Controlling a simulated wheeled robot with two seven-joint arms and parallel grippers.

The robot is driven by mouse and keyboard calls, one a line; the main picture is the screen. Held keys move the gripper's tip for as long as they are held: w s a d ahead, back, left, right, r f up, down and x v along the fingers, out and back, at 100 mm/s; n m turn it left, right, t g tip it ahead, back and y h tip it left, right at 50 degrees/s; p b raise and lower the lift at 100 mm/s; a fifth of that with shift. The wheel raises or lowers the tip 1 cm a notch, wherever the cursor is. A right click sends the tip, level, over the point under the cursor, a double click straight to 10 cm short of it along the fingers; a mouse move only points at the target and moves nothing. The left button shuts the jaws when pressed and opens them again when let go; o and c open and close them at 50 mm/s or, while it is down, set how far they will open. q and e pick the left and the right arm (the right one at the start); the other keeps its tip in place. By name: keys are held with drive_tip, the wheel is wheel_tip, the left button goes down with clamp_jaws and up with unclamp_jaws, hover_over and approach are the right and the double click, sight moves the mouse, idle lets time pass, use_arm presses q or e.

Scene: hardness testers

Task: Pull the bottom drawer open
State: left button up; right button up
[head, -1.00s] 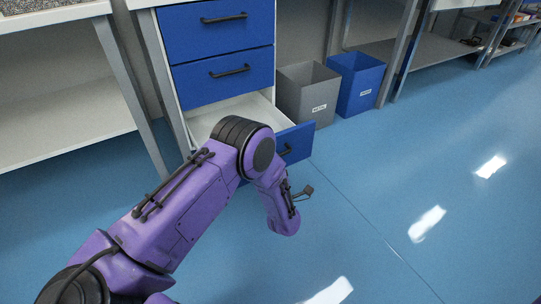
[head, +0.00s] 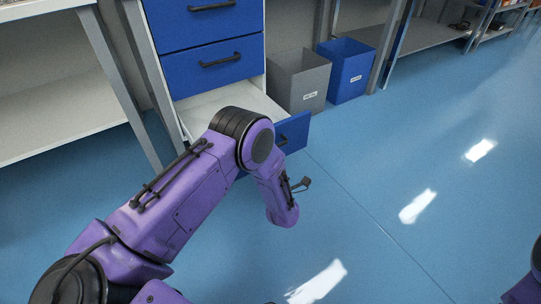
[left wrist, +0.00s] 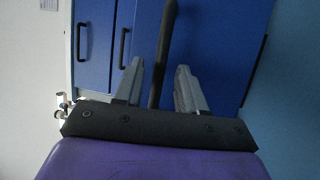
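The bottom drawer's blue front (head: 297,128) stands well out from the white cabinet, with its pale interior (head: 205,106) showing behind my left arm. In the left wrist view the drawer front (left wrist: 220,45) fills the middle, with its black bar handle (left wrist: 166,45) before it. My left gripper (left wrist: 158,80) has its two grey fingers on either side of that handle. The fingers are apart, with gaps showing beside the bar. In the head view my left forearm hides that gripper. My right gripper is not in view.
Two closed blue drawers, the upper (head: 200,18) and the middle (head: 218,66), sit above. A grey bin (head: 300,82) and a blue bin (head: 347,72) stand right of the cabinet. A white shelf unit (head: 50,105) is at left. The blue floor (head: 400,160) at right is clear.

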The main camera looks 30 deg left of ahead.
use_arm(q)
drive_tip(key=p+v, duration=0.3)
drive_tip(key=v, duration=0.7)
drive_tip(key=shift+s+d, duration=0.15)
drive_tip(key=shift+s, duration=0.1)
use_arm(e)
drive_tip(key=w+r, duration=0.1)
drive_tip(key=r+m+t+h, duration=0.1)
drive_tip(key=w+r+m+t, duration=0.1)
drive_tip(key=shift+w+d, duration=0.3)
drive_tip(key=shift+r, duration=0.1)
